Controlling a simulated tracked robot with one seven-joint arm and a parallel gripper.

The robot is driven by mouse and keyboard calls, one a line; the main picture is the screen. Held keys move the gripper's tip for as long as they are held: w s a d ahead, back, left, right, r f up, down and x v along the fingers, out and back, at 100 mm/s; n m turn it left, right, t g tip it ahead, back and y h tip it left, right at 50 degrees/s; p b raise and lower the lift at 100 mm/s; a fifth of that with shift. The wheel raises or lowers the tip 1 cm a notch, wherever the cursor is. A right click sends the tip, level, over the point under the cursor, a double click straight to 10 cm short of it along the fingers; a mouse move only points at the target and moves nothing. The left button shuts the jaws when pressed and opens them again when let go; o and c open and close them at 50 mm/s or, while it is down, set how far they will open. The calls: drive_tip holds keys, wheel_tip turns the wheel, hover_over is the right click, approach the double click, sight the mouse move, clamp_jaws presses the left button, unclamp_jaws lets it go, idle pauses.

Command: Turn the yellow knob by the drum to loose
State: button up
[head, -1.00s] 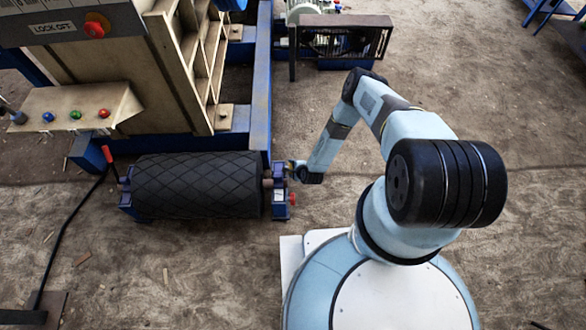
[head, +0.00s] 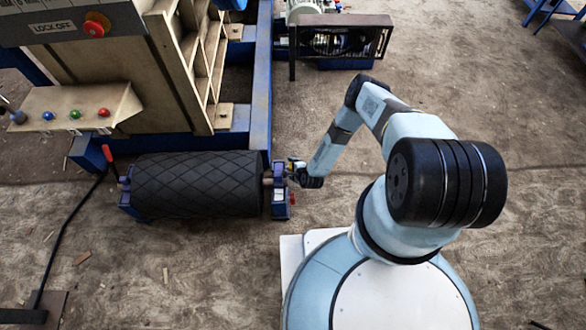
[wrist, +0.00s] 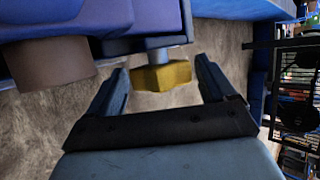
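The yellow knob (wrist: 163,76) sits on a short grey stem under a blue bracket (wrist: 150,22) in the wrist view. My gripper (wrist: 160,82) is open, with one finger on each side of the knob and a visible gap on both sides. In the head view my gripper (head: 297,170) is at the right end of the black ribbed drum (head: 197,185), by the blue end bracket (head: 280,195). The knob is too small to make out clearly there. The drum's brown shaft (wrist: 48,62) shows left of the knob in the wrist view.
The crusher's blue frame (head: 261,90) rises behind the drum. A red-handled lever (head: 107,153) stands at the drum's left end. Floor to the right is open.

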drive_tip(key=v, duration=1.3)
drive_tip(key=shift+s+d+r, duration=0.2)
drive_tip(key=shift+s, duration=0.05)
